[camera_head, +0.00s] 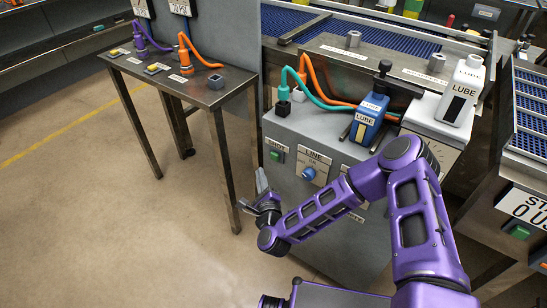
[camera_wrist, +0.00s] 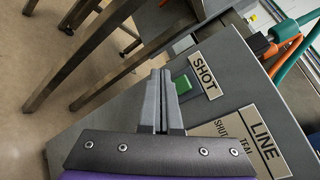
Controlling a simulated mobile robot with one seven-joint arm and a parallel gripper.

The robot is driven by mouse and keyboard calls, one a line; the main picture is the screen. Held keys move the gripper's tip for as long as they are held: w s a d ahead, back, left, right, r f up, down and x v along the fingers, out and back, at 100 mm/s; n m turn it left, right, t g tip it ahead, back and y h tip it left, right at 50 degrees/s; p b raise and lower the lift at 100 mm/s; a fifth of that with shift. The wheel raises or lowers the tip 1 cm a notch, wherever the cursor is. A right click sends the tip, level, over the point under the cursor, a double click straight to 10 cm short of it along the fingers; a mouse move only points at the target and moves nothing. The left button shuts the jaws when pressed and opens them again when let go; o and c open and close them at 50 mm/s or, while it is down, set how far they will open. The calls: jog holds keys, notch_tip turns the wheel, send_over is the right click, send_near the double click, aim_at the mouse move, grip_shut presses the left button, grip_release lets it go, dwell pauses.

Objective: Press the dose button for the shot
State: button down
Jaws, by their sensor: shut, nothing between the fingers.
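The green button (camera_head: 275,155) is on the front face of the grey machine cabinet, under a label reading SHOT (camera_head: 278,146). In the wrist view the green button (camera_wrist: 183,85) is just right of my fingertips, with the SHOT label (camera_wrist: 205,76) beyond it. My gripper (camera_head: 261,180) is shut and empty, fingers pointing up toward the panel, below and left of the button in the head view. In the wrist view my gripper (camera_wrist: 160,74) partly overlaps the button's edge. I cannot tell whether it touches the panel.
A LINE selector knob (camera_head: 309,173) with its plate sits right of the button. A blue LUBE bottle (camera_head: 369,119) and a white LUBE bottle (camera_head: 463,91) stand on top. A metal table (camera_head: 212,96) stands to the left. The floor between is clear.

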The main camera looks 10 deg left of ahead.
aim_at(271, 157)
jog(key=shift+w+d+b, duration=0.15)
jog(key=shift+w+d, duration=0.15)
jog(key=shift+w, duration=0.35)
jog(key=shift+w+d+b, duration=0.1)
jog(key=shift+w+d, duration=0.15)
jog(key=shift+w, duration=0.45)
jog(key=shift+w+d+b, duration=0.15)
jog(key=shift+w+d, duration=0.15)
jog(key=shift+w, duration=0.35)
dwell(0.5)
jog(key=shift+w+d+b, duration=0.15)
jog(key=shift+w+b, duration=0.15)
jog(key=shift+w, duration=0.1)
jog(key=shift+w+d, duration=0.2)
jog(key=shift+w, duration=0.25)
dwell(0.7)
jog(key=shift+s, duration=0.15)
jog(key=shift+s+a, duration=0.3)
jog(key=shift+s, duration=0.4)
jog(key=shift+s+a, duration=0.35)
jog(key=shift+s, duration=0.45)
jog(key=shift+s+a, duration=0.3)
jog(key=shift+s, duration=0.45)
jog(key=shift+s+a, duration=0.35)
jog(key=shift+s, duration=0.45)
